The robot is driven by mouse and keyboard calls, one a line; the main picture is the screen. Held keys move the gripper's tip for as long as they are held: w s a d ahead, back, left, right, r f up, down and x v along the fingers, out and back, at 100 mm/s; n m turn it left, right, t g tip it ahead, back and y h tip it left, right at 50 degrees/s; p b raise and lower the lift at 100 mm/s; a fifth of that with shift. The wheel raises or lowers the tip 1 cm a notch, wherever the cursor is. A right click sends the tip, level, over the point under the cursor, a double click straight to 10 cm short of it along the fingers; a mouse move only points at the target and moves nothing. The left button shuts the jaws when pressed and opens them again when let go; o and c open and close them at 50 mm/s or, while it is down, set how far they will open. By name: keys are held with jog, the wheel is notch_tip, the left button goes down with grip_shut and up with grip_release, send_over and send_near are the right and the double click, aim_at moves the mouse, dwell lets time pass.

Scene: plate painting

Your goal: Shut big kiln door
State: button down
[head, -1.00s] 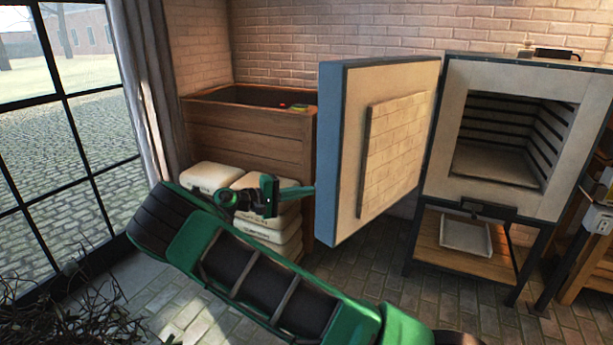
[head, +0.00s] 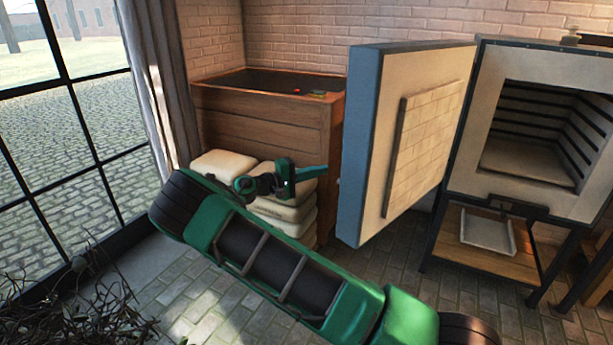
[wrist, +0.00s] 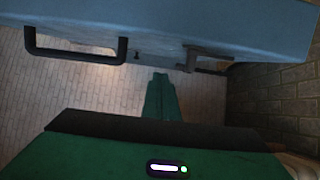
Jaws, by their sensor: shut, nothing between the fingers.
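The big kiln (head: 470,180) stands at the right in the head view, its chamber empty and in plain sight. Its thick door (head: 377,170) is swung wide open to the left, with its pale brick-lined inner face towards the camera and its blue edge nearest. My gripper (head: 322,171) is shut and empty, just left of the door's blue edge. In the wrist view the door's blue outer side (wrist: 180,22) runs across the top, with a black handle (wrist: 75,55) at upper left and a latch (wrist: 205,62). The gripper fingers (wrist: 160,80) point towards it; I cannot tell if they touch.
A wooden chest (head: 265,115) stands behind, with stacked white sacks (head: 225,165) in front of it. A tray (head: 487,237) lies on the shelf under the kiln. Bare twigs (head: 70,305) are at lower left. The paved floor before the kiln is clear.

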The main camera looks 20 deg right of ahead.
jog(key=shift+s+d, duration=0.95)
jog(key=shift+d, duration=0.15)
jog(key=shift+s+d, duration=0.9)
jog(key=shift+d, duration=0.2)
